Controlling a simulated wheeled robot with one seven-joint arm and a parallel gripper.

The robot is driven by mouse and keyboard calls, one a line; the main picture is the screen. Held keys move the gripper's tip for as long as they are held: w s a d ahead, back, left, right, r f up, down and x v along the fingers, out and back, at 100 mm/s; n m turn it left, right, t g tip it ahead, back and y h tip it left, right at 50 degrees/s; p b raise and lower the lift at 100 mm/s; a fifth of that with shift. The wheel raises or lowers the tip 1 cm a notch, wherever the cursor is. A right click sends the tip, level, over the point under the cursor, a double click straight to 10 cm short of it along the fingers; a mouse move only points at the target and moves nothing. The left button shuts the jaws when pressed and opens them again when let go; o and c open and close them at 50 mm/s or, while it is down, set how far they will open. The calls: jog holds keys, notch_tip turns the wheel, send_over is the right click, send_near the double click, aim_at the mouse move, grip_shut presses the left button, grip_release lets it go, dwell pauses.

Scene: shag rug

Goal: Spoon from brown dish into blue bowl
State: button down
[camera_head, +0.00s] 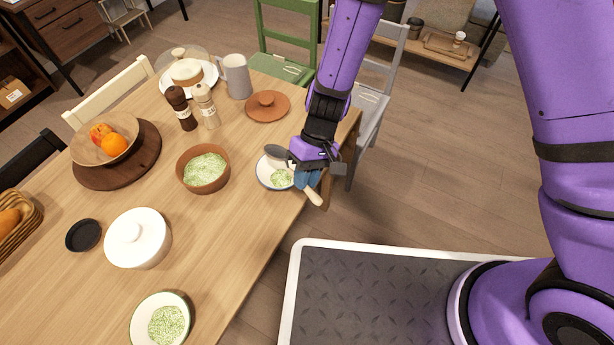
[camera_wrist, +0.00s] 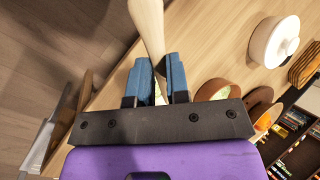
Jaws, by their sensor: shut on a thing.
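My gripper (camera_head: 306,178) is shut on a spoon with a pale wooden handle (camera_head: 315,194) and a grey head (camera_head: 277,151). The handle (camera_wrist: 149,28) also passes between my blue fingers (camera_wrist: 160,78) in the wrist view. The spoon is tilted, its head above the far side of the blue-rimmed white bowl (camera_head: 262,180). That bowl holds a small heap of green-flecked food (camera_head: 281,178). The brown dish (camera_head: 199,189) stands to its left with more of the same food. My gripper partly hides the bowl's right side. I cannot tell whether the spoon head carries food.
A brown lid (camera_head: 267,107), grey mug (camera_head: 236,76) and two mills (camera_head: 181,108) stand behind. A white lidded pot (camera_head: 137,240) and a bowl of green-flecked food (camera_head: 162,298) are at the near left. The table's right edge is close to the blue-rimmed bowl.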

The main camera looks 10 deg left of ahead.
jog(key=shift+s+a+r+n+t+h, duration=0.15)
jog(key=shift+r+t+h, duration=0.1)
jog(key=shift+t+h, duration=0.55)
jog(key=shift+s+a+r+n+t+h, duration=0.1)
jog(key=shift+r+n+t+h, duration=0.1)
jog(key=shift+t+h, duration=0.6)
jog(key=shift+w+r+h, duration=0.1)
jog(key=shift+h, duration=0.4)
